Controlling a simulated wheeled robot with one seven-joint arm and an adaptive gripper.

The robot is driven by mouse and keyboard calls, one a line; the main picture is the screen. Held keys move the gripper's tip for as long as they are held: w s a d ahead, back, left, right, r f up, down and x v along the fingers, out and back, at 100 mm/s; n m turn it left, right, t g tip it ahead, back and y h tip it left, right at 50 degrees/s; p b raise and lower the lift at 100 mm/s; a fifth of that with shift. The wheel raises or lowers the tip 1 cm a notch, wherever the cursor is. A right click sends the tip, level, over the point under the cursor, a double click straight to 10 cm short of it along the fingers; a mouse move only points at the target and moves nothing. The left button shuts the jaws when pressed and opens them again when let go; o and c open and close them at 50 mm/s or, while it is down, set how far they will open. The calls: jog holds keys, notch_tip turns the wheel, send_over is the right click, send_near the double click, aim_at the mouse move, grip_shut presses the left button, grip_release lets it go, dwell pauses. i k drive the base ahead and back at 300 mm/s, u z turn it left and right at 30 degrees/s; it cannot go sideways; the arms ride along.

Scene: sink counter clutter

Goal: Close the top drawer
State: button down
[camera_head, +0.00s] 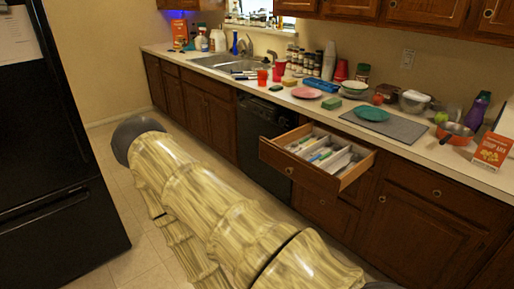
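The top drawer (296,172) is pulled open under the counter, to the right of the black dishwasher. Its brown wooden front has one round knob and juts out over the floor. Inside lies a light divided tray with several utensils, some with green or blue parts. My arm, with pale wood-patterned links, crosses the lower left and middle of the view, in front of the cabinets. It covers the floor and part of the lower cabinets. My gripper is not seen, so its place relative to the drawer cannot be told.
The counter (408,129) holds a sink (236,64), cups, bottles, plates and a red box (492,150). The dishwasher (262,130) is shut. A black refrigerator (60,150) stands at the left. Tiled floor (113,180) shows between it and my arm.

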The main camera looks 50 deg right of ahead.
aim_at(319, 179)
jog(key=z, duration=0.25)
jog(key=i, duration=0.9)
jog(key=z, duration=1.2)
jog(key=i, duration=0.55)
jog(key=z, duration=0.65)
